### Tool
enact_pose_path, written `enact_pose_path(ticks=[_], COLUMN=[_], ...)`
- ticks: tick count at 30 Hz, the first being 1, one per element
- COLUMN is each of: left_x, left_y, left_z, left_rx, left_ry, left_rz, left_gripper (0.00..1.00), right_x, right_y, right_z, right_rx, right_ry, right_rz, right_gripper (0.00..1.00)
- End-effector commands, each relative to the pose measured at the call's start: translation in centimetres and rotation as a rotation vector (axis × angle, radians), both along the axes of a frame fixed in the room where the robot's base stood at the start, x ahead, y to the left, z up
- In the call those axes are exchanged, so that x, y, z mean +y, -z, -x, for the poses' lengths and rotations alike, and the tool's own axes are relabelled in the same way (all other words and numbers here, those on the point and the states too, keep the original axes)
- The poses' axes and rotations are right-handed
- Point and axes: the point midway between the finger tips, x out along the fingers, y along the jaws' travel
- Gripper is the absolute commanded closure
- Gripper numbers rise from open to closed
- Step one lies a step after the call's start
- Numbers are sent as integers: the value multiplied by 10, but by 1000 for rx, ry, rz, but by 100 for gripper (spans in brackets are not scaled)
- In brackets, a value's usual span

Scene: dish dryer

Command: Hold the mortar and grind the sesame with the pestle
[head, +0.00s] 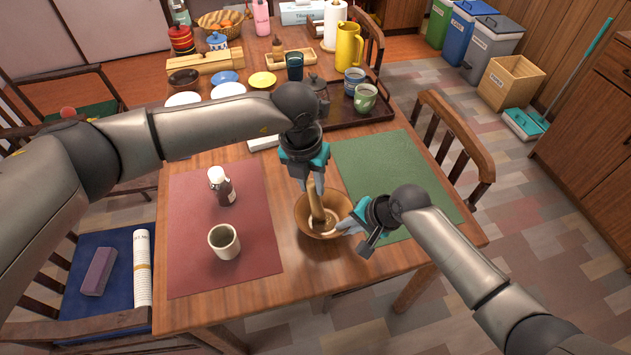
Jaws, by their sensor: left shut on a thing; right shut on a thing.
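The mortar (303,220) is a brown bowl standing on the wooden table between the red and green mats. The pestle (318,210) is a light wooden stick with its lower end inside the mortar, slightly tilted. My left gripper (314,187) is above the mortar and shut on the pestle's upper part. My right gripper (346,228) is at the mortar's right side, shut on its rim. The sesame is too small to make out in the bowl.
A red mat (185,255) holds a dark bottle with a white cap (224,187) and a cup (224,242). A green mat (385,160) is bare beyond my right gripper. A dark tray (345,118) with a green mug (365,98) stands behind. Chairs flank the table.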

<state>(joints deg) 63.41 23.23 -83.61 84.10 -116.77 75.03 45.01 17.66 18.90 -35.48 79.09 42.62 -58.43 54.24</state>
Motion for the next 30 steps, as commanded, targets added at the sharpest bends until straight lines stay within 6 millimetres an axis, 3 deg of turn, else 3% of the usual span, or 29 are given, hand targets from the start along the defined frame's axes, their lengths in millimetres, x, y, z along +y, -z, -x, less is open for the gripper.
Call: enact_pose_path(ticks=[18, 30], left_x=[-4, -19], left_y=[2, 0], left_z=[25, 22], left_rx=[9, 5], left_ry=[1, 0], left_rz=[-4, 0], left_gripper=[100, 100], right_x=[1, 1], right_y=[0, 0], right_z=[0, 0], right_rx=[1, 1], right_ry=[-1, -1], right_rz=[-1, -1], right_gripper=[100, 100])
